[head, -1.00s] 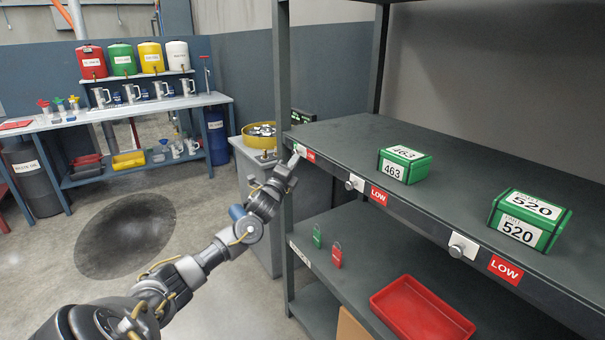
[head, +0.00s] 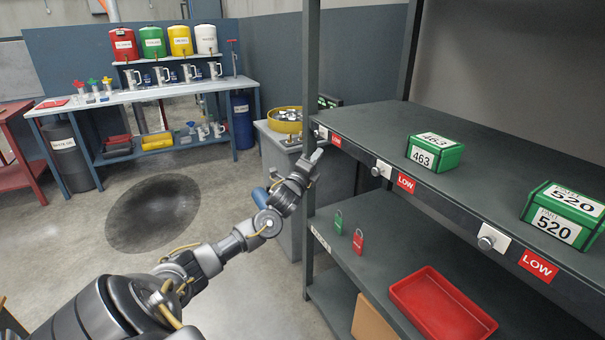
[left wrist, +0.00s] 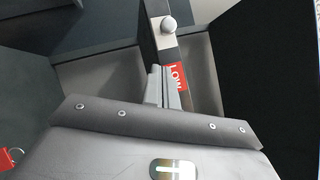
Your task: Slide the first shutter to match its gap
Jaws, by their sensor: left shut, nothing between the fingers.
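Three shutters sit along the front rail of the upper shelf, each with a round knob and a red LOW label to its right. The first shutter's knob (head: 322,132) is at the far left end, with its LOW label (head: 336,141). My left gripper (head: 317,157) is shut and empty, just below that knob and apart from it in the head view. In the left wrist view the shut fingers (left wrist: 158,88) lie beside a LOW label (left wrist: 176,77), with a knob (left wrist: 169,25) beyond. Whether they touch the rail is unclear. My right gripper is out of view.
The shelf above the first shutter is empty. Green boxes marked 463 (head: 435,153) and 520 (head: 563,216) stand above the other shutters. Green and red padlocks (head: 358,241) and a red tray (head: 441,303) are on the lower shelf. A grey cabinet (head: 290,190) stands left of the rack.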

